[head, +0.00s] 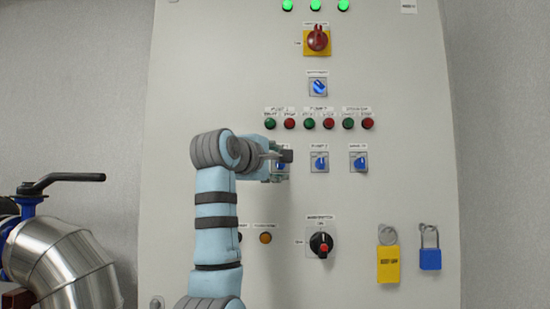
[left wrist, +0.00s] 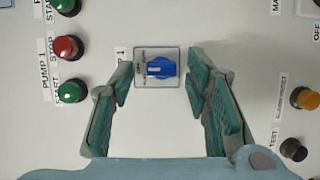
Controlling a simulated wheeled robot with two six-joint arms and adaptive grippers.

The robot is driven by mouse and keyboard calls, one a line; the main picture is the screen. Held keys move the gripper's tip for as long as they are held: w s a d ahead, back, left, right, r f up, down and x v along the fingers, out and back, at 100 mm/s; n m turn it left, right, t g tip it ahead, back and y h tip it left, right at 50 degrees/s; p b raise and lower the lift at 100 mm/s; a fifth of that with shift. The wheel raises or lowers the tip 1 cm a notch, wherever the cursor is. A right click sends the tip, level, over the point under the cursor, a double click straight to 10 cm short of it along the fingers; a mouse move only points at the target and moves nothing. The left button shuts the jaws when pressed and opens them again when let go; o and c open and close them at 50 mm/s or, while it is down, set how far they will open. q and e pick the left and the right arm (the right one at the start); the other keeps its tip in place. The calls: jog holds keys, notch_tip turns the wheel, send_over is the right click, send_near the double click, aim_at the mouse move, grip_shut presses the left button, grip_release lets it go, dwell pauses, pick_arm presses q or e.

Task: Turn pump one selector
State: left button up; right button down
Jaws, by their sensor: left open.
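The pump one selector is a blue knob (left wrist: 161,67) on a small square grey plate, centred in the upper part of the left wrist view. In the head view the pump one selector (head: 282,166) is partly hidden by my left gripper (head: 281,157). In the left wrist view my left gripper (left wrist: 159,80) is open, with one teal-padded finger on each side of the knob and a gap to both. I cannot tell how deep the fingertips reach. My right gripper is in neither view.
Two similar blue selectors (head: 320,162) (head: 359,162) sit to the right. Green and red push buttons (head: 308,123) run in a row above. A black-and-red main switch (head: 321,244) is below. Yellow (head: 389,265) and blue (head: 430,259) padlocks hang lower right. A valve handle (head: 62,181) is at left.

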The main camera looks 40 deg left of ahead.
pick_arm(q)
jog(key=shift+d, duration=0.1)
jog(key=shift+c, duration=1.1)
jog(key=shift+w+f, duration=0.1)
grip_shut()
